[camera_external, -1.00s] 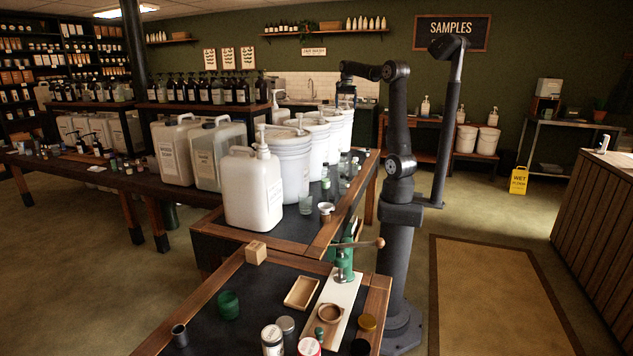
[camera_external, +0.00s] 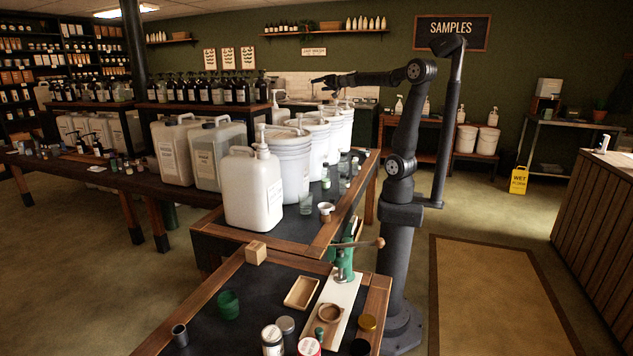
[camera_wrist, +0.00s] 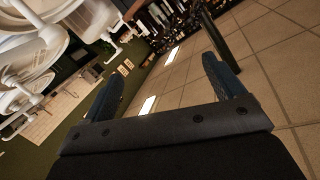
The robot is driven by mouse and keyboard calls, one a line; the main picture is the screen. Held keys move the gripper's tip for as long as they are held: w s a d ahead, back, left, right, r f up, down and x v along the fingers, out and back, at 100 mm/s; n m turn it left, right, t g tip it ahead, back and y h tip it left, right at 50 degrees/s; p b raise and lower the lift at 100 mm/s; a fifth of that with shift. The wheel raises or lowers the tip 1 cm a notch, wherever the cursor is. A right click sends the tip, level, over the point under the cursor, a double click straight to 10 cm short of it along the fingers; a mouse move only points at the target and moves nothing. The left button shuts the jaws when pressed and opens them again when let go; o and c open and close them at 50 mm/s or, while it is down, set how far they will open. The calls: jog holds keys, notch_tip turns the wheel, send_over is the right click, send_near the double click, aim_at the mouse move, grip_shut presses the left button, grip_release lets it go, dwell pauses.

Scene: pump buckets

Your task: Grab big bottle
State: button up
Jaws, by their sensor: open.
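The biggest bottle in sight is a white jug with a pump top (camera_external: 253,190), upright on the near end of the dark table in the external view. Two more large jugs, one pale (camera_external: 177,150) and one greyish (camera_external: 218,155), stand behind it to the left. My gripper (camera_external: 318,82) is above the far white buckets, well away from the jugs. In the wrist view, my gripper (camera_wrist: 170,85) has its two fingers spread with nothing between them. The wrist view is rolled over, with white bucket or pump shapes at its upper left.
White buckets (camera_external: 291,160) stand in a row right of the front jug. Small glass jars (camera_external: 306,203) and a small cup (camera_external: 325,211) sit by its right side. The lower front table holds a green press (camera_external: 343,265), a wooden tray (camera_external: 301,293) and several jars.

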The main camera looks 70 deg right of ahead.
jog(key=s+d+m+h, duration=0.1)
jog(key=s+d+h, duration=0.1)
jog(key=s+h, duration=0.2)
jog(key=m+g+h, duration=0.2)
jog(key=g+h, duration=0.2)
jog(key=g, duration=0.4)
send_over(344, 165)
jog(key=s+a, duration=0.3)
notch_tip(344, 165, down, 11)
notch_tip(344, 165, down, 34)
jog(key=shift+w+d+r, duration=0.1)
jog(key=shift+d, duration=0.05)
jog(key=shift+f, duration=0.55)
jog(key=shift+w+d+f, duration=0.1)
jog(key=shift+d+f, duration=0.05)
jog(key=shift+d, duration=0.1)
jog(key=x, duration=0.7)
jog(key=shift+c, duration=0.5)
jog(key=c, duration=1)
